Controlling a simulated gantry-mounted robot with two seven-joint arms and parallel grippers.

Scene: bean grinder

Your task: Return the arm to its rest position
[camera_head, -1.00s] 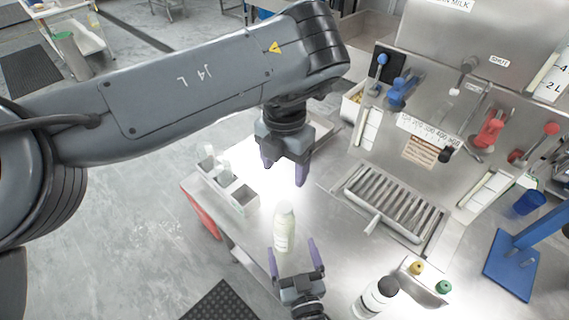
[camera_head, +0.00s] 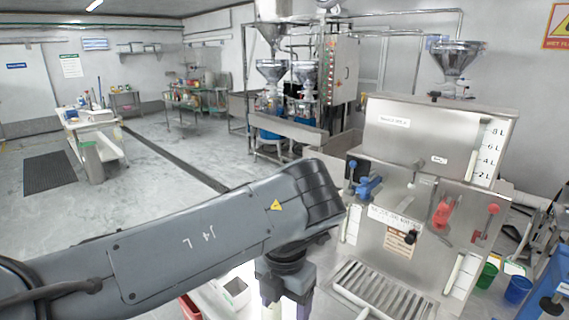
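My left arm (camera_head: 200,243) reaches in from the left across the lower part of the head view. Its gripper (camera_head: 286,309) points down near the bottom edge, to the left of the steel dispensing machine (camera_head: 438,150). Its two purple fingers are apart, so it looks open. The fingertips are cut off by the frame's edge. My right gripper is out of view.
A slatted drip tray (camera_head: 375,294) sits at the machine's front, right of my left gripper. A blue stand (camera_head: 548,290) is at the lower right, near a green cup (camera_head: 486,275) and a blue cup (camera_head: 517,289). Open floor (camera_head: 130,190) lies behind my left arm.

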